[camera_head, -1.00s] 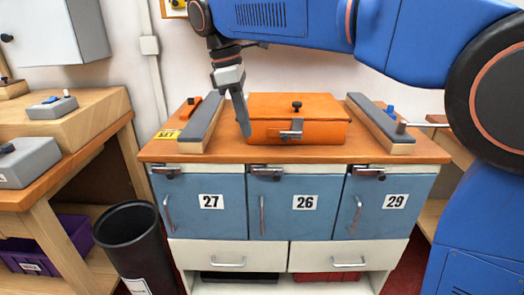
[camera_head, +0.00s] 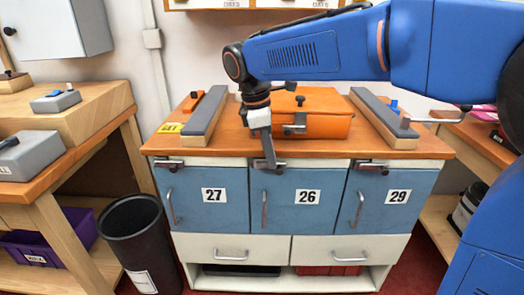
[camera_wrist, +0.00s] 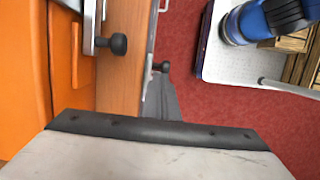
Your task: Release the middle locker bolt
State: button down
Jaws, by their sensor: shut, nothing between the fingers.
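The middle locker door (camera_head: 295,215) is blue, carries the number 26 and is closed. Its bolt (camera_head: 281,165) is a small metal piece at the top left of the door, partly hidden behind my gripper. My gripper (camera_head: 270,164) is shut and empty, pointing down just in front of the bench edge at this bolt. In the wrist view, my grey finger (camera_wrist: 165,100) reaches down past the edge, close to a dark bolt knob (camera_wrist: 162,67). I cannot tell whether they touch.
An orange box (camera_head: 325,128) with a front latch (camera_head: 294,129) stands on the bench behind my gripper. Grey-topped rails (camera_head: 205,113) flank it. Lockers 27 (camera_head: 190,205) and 29 (camera_head: 375,205) have similar bolts. A black bin (camera_head: 135,235) stands left.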

aim_at(290, 156)
jog(key=shift+d, duration=0.15)
jog(key=d, duration=0.5)
jog(key=shift+s, duration=0.1)
dwell(0.3)
jog(key=a, duration=0.1)
jog(key=a+r, duration=0.1)
jog(key=a, duration=0.2)
jog(key=shift+r, duration=0.35)
jog(key=v, duration=0.9)
jog(key=shift+r, duration=0.4)
